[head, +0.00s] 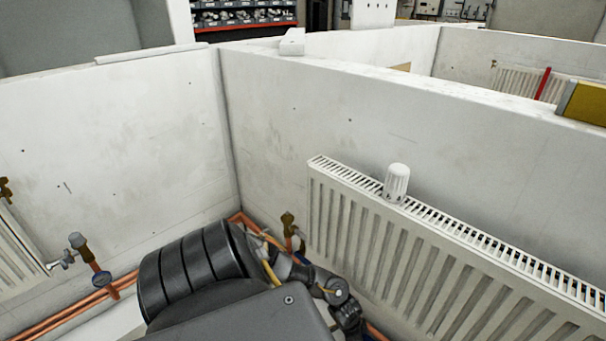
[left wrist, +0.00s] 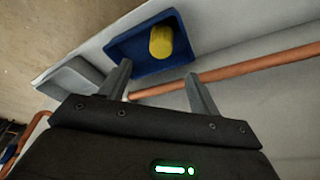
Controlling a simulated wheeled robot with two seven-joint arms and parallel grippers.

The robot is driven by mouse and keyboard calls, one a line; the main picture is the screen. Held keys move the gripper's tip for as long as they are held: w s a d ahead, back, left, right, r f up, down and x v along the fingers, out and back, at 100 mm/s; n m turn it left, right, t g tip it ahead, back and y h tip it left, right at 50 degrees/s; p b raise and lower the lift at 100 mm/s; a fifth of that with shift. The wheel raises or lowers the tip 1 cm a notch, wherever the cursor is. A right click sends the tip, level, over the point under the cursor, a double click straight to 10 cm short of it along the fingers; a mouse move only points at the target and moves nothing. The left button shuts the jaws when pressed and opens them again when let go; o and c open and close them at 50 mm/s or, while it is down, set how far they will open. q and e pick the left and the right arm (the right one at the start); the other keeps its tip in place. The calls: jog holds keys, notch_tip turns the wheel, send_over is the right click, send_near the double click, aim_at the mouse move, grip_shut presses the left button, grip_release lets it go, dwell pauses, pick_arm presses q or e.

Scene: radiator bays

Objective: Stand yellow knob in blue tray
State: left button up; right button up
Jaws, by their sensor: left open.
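The head view shows neither the yellow knob nor the blue tray. My right gripper is not in view.
A grey tray (left wrist: 72,82) sits beside the blue one. A copper pipe (left wrist: 235,72) runs close to the right finger. In the head view, a white radiator (head: 400,255) hangs on the right wall with a white knob (head: 397,182) on top. Copper pipes (head: 60,315) run low along the left wall.

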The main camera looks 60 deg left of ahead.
pick_arm(q)
jog(key=shift+d, duration=0.1)
jog(key=w+d+r+m+t+h, duration=0.1)
jog(key=w+d+r+t+h, duration=0.1)
jog(key=d+r, duration=0.45)
jog(key=w+d+r+t+h, duration=0.1)
jog(key=d+r+t+h, duration=0.2)
jog(key=d, duration=0.7)
jog(key=w+d+r+m+t+h, duration=0.1)
jog(key=w+d+r+h, duration=0.1)
jog(key=d+r, duration=0.5)
jog(key=s+a+f+n+g+y, duration=0.1)
jog(key=s+a+f+y, duration=0.3)
jog(key=f, duration=0.8)
jog(key=s+a+f+n+g+y, duration=0.15)
jog(key=s+a+f, duration=0.35)
jog(key=f, duration=0.6)
jog(key=s+a+f+g+y, duration=0.1)
jog(key=s+f, duration=0.4)
jog(key=s, duration=0.5)
jog(key=s+a+f+n+g, duration=0.1)
jog(key=s+f, duration=0.4)
jog(key=s, duration=0.5)
jog(key=s+a+f+g+y, duration=0.1)
jog(key=s+a+f+g, duration=0.2)
jog(key=s, duration=0.6)
jog(key=shift+s+a+f+y, duration=0.35)
jog(key=shift+s+a+f, duration=0.1)
jog(key=shift+f, duration=0.45)
jog(key=shift+g, duration=0.25)
